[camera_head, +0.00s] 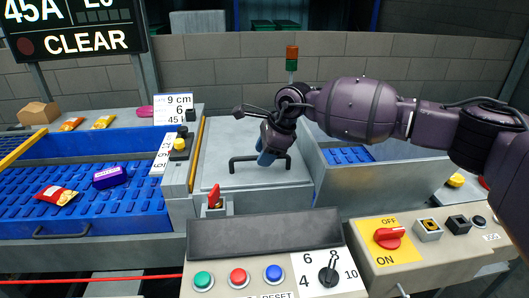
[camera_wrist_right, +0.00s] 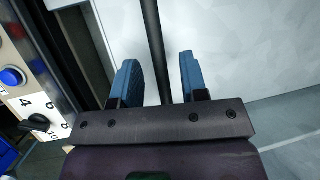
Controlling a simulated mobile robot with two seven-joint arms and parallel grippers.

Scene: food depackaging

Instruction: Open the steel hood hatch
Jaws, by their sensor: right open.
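The steel hood hatch (camera_head: 232,142) is a light grey panel in the middle of the head view, lying closed as far as I can see. Its dark bar handle (camera_head: 245,160) runs across the lower part. My right gripper (camera_head: 266,158) is at the right part of the handle. In the right wrist view, its two blue fingers (camera_wrist_right: 160,80) are apart, with the dark handle bar (camera_wrist_right: 154,45) running between them. A gap shows beside the bar, so it is not gripped. My left gripper is not in view.
A control panel (camera_head: 264,232) with coloured buttons and a dial stands in front of the hatch. A red lever (camera_head: 214,196) sits at its front left. A blue conveyor (camera_head: 90,208) with packets lies left. A steel wall (camera_head: 385,188) stands right, below my right arm.

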